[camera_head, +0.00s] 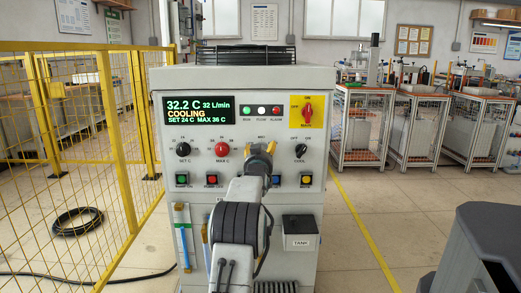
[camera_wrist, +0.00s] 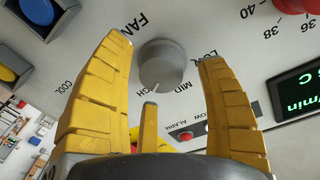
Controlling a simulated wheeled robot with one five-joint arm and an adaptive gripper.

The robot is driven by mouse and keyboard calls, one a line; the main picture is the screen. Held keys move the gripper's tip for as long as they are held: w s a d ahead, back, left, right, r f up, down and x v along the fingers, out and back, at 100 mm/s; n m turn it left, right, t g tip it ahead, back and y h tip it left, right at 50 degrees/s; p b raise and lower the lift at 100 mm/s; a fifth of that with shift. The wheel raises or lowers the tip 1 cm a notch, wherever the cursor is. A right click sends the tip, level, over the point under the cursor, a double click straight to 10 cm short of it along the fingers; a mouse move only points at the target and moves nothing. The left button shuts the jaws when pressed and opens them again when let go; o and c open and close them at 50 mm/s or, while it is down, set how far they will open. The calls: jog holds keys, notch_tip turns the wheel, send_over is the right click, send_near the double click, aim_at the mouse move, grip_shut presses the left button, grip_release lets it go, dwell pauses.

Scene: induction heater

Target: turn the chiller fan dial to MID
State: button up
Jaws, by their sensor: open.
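The chiller fan dial (camera_wrist: 162,65) is a round grey knob under the FAN lettering in the wrist view. LOW, MID and the end of HIGH are printed around it. Its white pointer mark sits on the edge between the MID and HIGH lettering. My gripper (camera_wrist: 168,60) is open, with one yellow finger on each side of the dial; I cannot tell whether either touches it. In the head view my gripper (camera_head: 260,148) is in front of the chiller panel (camera_head: 240,165) and hides the dial.
The display (camera_head: 198,110) reads 32.2 C and COOLING. A red MAX C dial (camera_head: 221,149) and a black COOL dial (camera_head: 301,150) flank my gripper. A red switch on a yellow plate (camera_head: 299,124) is above right. A yellow mesh fence (camera_head: 112,120) stands at left.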

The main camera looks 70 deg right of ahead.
jog(key=shift+d, duration=0.2)
jog(key=shift+a+r, duration=0.1)
jog(key=c, duration=1.2)
